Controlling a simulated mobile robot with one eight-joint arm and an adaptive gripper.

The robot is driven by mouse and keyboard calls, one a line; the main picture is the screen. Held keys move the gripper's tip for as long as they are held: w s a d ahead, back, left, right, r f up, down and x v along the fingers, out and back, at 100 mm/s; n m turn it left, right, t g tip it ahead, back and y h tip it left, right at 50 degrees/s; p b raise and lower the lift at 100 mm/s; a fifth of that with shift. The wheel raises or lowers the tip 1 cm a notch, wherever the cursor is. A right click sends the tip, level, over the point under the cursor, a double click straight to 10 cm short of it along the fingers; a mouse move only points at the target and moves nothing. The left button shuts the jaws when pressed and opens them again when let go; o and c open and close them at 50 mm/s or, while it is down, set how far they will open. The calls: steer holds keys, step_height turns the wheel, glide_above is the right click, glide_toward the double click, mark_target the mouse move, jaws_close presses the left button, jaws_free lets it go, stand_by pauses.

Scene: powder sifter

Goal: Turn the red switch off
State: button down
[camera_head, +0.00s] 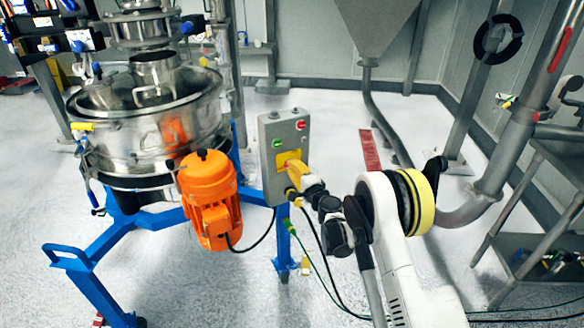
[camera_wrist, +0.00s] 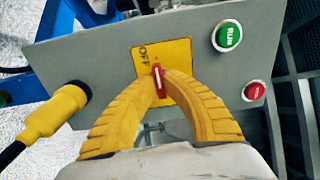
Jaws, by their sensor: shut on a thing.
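The red switch (camera_wrist: 157,78) sits on a yellow plate (camera_wrist: 145,62) on the grey control box (camera_head: 270,150). In the wrist view its handle lies between my two yellow fingertips. My gripper (camera_wrist: 158,84) is shut on the switch, one finger on each side. The letters on the plate beside the switch read as "OFF", partly seen.
A green RUN button (camera_wrist: 227,36) and a red button (camera_wrist: 254,90) are on the same box face. A yellow cable plug (camera_wrist: 56,110) sticks out at the box's edge. An orange motor (camera_head: 208,200) and steel sifter (camera_head: 150,120) stand left of the box, on a blue frame (camera_head: 160,217).

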steer(key=c, duration=1.5)
jaws_free()
steer(key=shift+s+d, duration=0.1)
steer(key=v, duration=1.1)
steer(key=shift+s+d, duration=0.2)
steer(key=shift+s, duration=0.15)
